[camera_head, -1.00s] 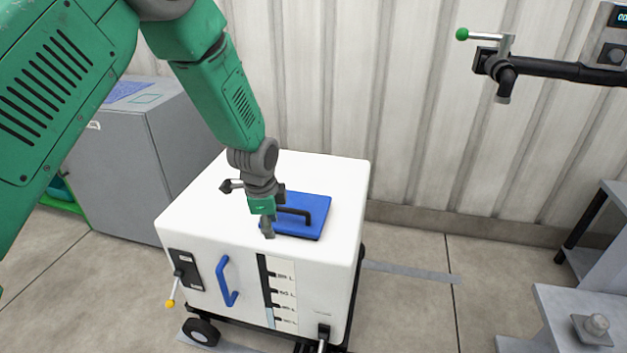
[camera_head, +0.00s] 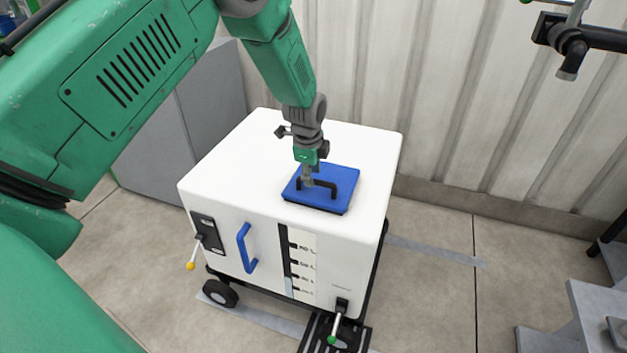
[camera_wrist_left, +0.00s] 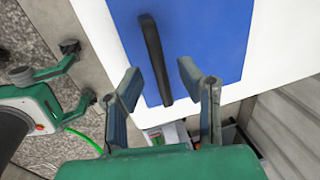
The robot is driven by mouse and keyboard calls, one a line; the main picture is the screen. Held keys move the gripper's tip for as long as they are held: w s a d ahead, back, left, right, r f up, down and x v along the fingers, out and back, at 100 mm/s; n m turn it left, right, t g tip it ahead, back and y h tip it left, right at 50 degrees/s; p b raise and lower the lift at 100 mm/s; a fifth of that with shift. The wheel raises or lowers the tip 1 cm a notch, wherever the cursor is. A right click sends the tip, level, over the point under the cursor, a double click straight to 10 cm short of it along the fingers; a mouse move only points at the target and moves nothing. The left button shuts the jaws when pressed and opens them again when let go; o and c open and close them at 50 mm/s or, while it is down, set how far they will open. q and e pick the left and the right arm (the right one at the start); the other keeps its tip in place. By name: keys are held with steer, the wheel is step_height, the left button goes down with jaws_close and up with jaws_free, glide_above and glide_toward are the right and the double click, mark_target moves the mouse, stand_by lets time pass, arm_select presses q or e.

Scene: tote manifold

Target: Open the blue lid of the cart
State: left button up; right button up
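The white cart (camera_head: 270,150) stands on the floor with a blue lid (camera_head: 340,178) on its top. The lid lies flat and closed, with a black bar handle (camera_head: 322,184) across it. My left gripper (camera_head: 308,181) is over the lid at the left end of the handle. In the left wrist view the gripper (camera_wrist_left: 158,82) is open, its two fingers apart on either side of the black handle (camera_wrist_left: 155,58). The blue lid also shows there (camera_wrist_left: 205,35). Contact with the handle cannot be told. My right gripper is not in view.
The cart's front has a blue side handle (camera_head: 245,248), a yellow-tipped lever (camera_head: 192,262) and a green-tipped lever (camera_head: 335,328). A grey cabinet (camera_head: 165,150) stands behind left. A pipe valve (camera_head: 572,45) is at the upper right. A grey bench (camera_head: 590,310) is at the right.

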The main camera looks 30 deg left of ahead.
arm_select(q)
steer(key=shift+w+d+f, duration=0.1)
steer(key=shift+w+f, duration=0.1)
steer(key=shift+f, duration=0.55)
steer(key=shift+d+r, duration=0.1)
steer(key=shift+d, duration=0.4)
steer(key=shift+a, duration=0.1)
steer(key=c, duration=0.7)
steer(key=shift+a, duration=0.25)
jaws_close()
